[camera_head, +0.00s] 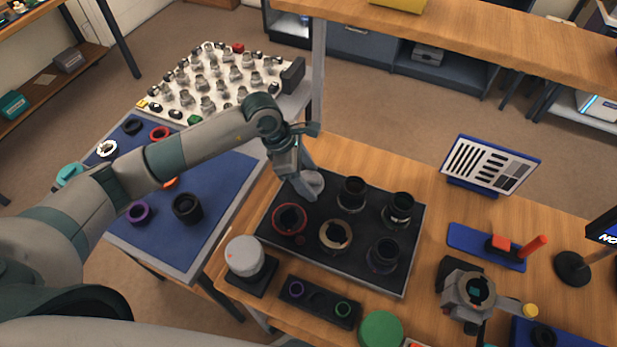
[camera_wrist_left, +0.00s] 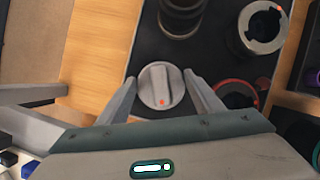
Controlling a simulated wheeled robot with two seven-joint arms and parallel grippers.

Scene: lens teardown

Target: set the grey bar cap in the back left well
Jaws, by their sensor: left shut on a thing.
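The grey bar cap (camera_head: 314,181) is a pale round disc with a raised bar. In the left wrist view the grey bar cap (camera_wrist_left: 153,86) shows a red dot and lies between my fingertips. My left gripper (camera_head: 308,188) is shut on it, and in the left wrist view the gripper (camera_wrist_left: 160,92) has a finger on each side. The cap is at the back left corner of the black tray (camera_head: 336,268), where the back left well is hidden beneath it. I cannot tell whether it is fully seated. My right gripper is not in view.
The tray's other places hold a red ring (camera_head: 290,219), a tan ring (camera_head: 335,236) and dark lens barrels (camera_head: 353,194). A white-topped cylinder (camera_head: 244,256) stands at the tray's front left. A blue mat (camera_head: 215,214) with loose rings lies left.

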